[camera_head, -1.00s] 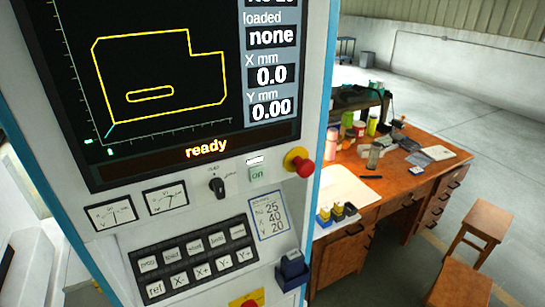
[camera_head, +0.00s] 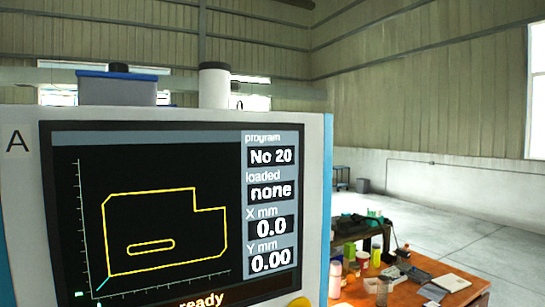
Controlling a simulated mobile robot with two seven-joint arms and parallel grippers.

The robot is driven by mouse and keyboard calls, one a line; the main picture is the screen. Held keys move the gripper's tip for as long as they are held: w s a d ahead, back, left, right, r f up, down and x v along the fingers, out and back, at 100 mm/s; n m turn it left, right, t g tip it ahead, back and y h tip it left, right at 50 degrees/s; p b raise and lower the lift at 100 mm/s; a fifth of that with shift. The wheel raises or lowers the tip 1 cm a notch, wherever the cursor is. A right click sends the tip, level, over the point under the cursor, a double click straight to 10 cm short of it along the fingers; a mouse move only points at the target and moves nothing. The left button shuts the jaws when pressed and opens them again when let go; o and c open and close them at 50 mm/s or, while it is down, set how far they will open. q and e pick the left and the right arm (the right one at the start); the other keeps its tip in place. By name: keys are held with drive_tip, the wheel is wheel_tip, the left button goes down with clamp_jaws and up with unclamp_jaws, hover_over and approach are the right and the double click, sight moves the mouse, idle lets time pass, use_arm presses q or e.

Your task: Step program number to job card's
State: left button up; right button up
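The control cabinet's screen (camera_head: 165,220) fills the lower left. Its program field (camera_head: 270,156) reads No 20. The loaded field (camera_head: 270,190) reads none, X mm reads 0.0 and Y mm reads 0.00. A yellow part outline is drawn on the black plot, and the word ready (camera_head: 203,300) is partly cut off at the bottom edge. The job card and the buttons are below the view. Neither gripper shows.
A blue-lidded box (camera_head: 117,88) and a white cylinder (camera_head: 213,86) stand on top of the cabinet (camera_head: 28,190). At lower right is a wooden desk (camera_head: 400,296) with bottles and papers. Open floor (camera_head: 490,235) lies behind it.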

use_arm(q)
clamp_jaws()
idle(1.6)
